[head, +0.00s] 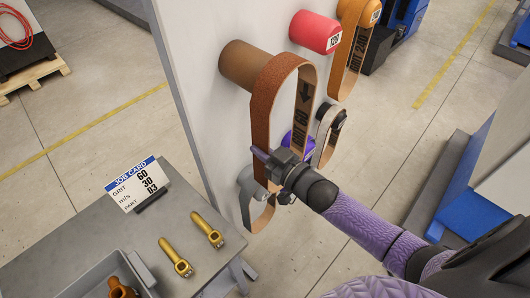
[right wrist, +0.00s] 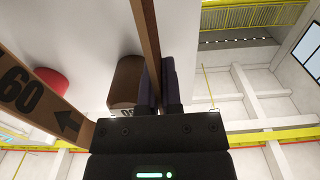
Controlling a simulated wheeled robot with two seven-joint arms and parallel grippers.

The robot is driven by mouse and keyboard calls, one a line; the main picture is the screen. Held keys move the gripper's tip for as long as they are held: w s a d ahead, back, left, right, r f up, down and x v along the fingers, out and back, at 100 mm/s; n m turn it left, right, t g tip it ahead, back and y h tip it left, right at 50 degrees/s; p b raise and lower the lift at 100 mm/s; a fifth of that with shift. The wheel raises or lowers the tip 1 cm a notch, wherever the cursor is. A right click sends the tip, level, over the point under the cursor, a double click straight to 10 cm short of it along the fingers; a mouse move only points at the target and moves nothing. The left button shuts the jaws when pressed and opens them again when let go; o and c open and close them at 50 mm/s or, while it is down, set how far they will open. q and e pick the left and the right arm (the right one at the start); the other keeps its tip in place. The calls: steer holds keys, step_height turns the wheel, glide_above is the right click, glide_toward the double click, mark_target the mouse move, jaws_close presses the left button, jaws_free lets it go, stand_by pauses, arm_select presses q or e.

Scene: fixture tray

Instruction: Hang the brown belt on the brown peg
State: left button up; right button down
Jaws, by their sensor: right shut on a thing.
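I cannot tell whether the peg's end is inside the loop. My left gripper is not in view.
A red peg (head: 315,32) is bare. An orange belt (head: 352,45) hangs at the upper right. A purple peg (head: 299,141) and a grey peg (head: 250,179) sit below. A grey table (head: 75,222) holds a job card (head: 137,184) and yellow parts (head: 176,257).

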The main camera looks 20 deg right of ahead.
steer(key=shift+w+a, duration=0.15)
steer(key=shift+w, duration=0.2)
steer(key=shift+w, duration=0.1)
steer(key=shift+b+x, duration=0.85)
steer(key=shift+x, duration=0.8)
steer(key=shift+b+x, duration=0.7)
steer(key=shift+x, duration=0.55)
steer(key=shift+w+a, duration=0.1)
steer(key=shift+b+x, duration=0.6)
steer(key=shift+x, duration=0.25)
